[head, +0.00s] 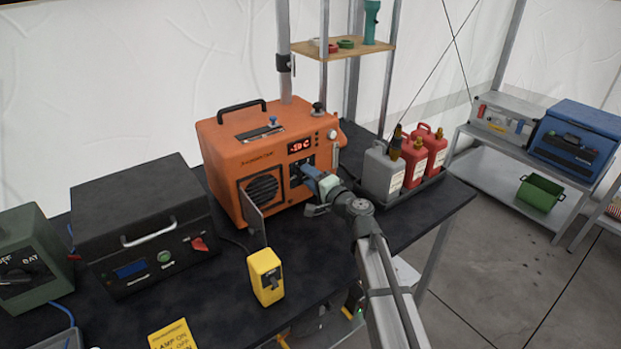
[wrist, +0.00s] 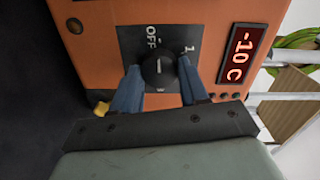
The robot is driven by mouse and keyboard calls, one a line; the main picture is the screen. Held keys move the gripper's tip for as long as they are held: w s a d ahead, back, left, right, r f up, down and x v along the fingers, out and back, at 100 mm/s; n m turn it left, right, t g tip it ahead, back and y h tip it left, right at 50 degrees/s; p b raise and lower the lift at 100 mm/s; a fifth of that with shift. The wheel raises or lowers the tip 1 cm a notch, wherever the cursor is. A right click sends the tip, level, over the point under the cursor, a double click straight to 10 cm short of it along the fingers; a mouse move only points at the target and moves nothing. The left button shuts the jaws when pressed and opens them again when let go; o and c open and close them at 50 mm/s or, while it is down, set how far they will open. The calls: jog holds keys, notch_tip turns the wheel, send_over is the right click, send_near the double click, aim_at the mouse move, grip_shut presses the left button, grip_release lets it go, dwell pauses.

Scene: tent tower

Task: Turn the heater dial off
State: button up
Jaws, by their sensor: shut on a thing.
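The orange heater (head: 235,150) stands on the black table, with a red display reading about -10 C, which also shows in the wrist view (wrist: 243,53). Its black round dial (wrist: 159,70) sits on a dark plate marked OFF at the upper left and 1 at the upper right. A pale line on the dial's face points roughly up in the wrist view, between these marks. My gripper (wrist: 161,88) has its two blue fingers on either side of the dial, shut on it. In the head view my gripper (head: 312,178) reaches the heater's front and hides the dial.
An open grey flap (head: 252,215) stands out from the heater's front, left of my gripper. A yellow box (head: 266,277) and a black unit (head: 142,225) are on the table to the left. Grey and red canisters (head: 384,172) stand in a tray close on the right.

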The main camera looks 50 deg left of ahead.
dwell(0.3)
jog(key=o, duration=1.1)
jog(key=shift+c, duration=0.2)
jog(key=shift+d, duration=0.1)
jog(key=d, duration=1.3)
jog(key=shift+d+r, duration=0.2)
jog(key=shift+d, duration=0.15)
jog(key=shift+w, duration=0.2)
